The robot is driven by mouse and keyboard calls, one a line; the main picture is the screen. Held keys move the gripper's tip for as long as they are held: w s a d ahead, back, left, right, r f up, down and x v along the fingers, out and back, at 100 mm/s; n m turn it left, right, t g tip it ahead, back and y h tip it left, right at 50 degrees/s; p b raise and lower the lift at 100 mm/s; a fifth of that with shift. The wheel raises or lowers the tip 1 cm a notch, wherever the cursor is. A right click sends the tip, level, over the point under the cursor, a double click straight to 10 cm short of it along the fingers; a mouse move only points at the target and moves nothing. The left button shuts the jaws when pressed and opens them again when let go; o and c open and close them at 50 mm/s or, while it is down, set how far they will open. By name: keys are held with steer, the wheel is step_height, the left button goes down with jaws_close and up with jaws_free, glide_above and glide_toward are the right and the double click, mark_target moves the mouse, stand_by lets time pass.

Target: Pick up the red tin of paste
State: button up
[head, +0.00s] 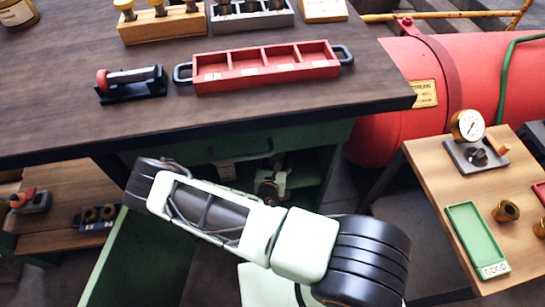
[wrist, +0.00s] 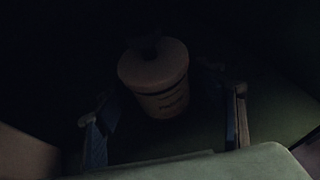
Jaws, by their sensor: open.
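A lidded tin (wrist: 155,78) stands upright in the dark in the wrist view. It looks dull reddish-brown, with a dark band and lettering on its side; the gloom makes its true colour hard to tell. My gripper (wrist: 165,104) is open, one finger to the left of the tin and one to the right, with gaps on both sides. I cannot tell how deep the tin sits between the fingertips. In the head view, my arm reaches left below the bench top, and neither the gripper nor the tin can be made out.
The dark bench top (head: 250,115) overhangs my arm. A red compartment tray (head: 265,84) stands on it. The green cabinet (head: 318,165) below is open-fronted. A red tank (head: 380,135) and a side table (head: 432,157) with a gauge (head: 467,126) and green tray (head: 470,240) stand right.

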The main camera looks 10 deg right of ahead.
steer(key=shift+w+d+f, duration=0.1)
steer(key=shift+w, duration=0.15)
steer(key=shift+c, duration=0.4)
steer(key=c, duration=1.5)
jaws_close()
steer(key=shift+r, duration=0.2)
